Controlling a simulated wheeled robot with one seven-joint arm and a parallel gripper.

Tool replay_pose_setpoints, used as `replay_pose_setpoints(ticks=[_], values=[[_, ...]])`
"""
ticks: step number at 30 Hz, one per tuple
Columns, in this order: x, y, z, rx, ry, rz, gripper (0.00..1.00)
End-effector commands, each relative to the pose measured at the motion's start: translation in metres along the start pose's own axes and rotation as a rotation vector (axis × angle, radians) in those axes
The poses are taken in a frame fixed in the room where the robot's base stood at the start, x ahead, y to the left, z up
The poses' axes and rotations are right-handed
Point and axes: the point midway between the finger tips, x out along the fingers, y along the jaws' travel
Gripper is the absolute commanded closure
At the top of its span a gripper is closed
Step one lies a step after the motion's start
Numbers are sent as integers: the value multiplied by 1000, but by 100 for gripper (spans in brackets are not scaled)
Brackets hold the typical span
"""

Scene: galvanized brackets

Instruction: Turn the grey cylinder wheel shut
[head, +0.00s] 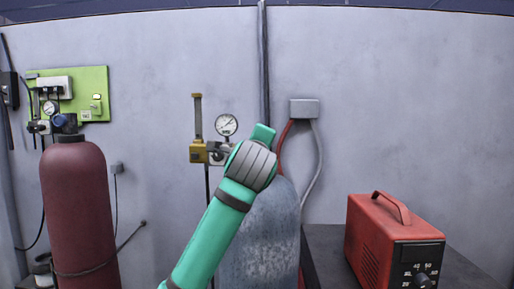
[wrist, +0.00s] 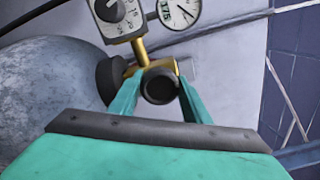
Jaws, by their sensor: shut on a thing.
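The grey cylinder (head: 262,235) stands upright against the wall, its top covered by my arm in the head view. In the wrist view its rounded grey shoulder (wrist: 45,85) fills the left side. A small dark round wheel (wrist: 160,87) sits on the brass valve there, end-on to the camera. My gripper (wrist: 160,95) has one teal finger on each side of this wheel and is shut on it. The wheel and my fingertips are hidden behind my arm in the head view. How far the wheel is turned cannot be told.
A pressure gauge (head: 226,125) and brass regulator (head: 198,152) are left of my wrist. A dark red cylinder (head: 80,210) stands farther left. A red machine (head: 393,240) sits on a dark surface at right. Red and grey cables run from a wall box (head: 304,109).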

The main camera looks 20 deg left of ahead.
Motion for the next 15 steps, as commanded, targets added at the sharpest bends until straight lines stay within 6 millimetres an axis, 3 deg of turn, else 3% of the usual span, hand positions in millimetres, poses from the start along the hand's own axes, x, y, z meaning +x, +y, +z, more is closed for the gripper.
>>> replay_pose_setpoints(ticks=[15], values=[[0,2,-1,68,2,6,79]])
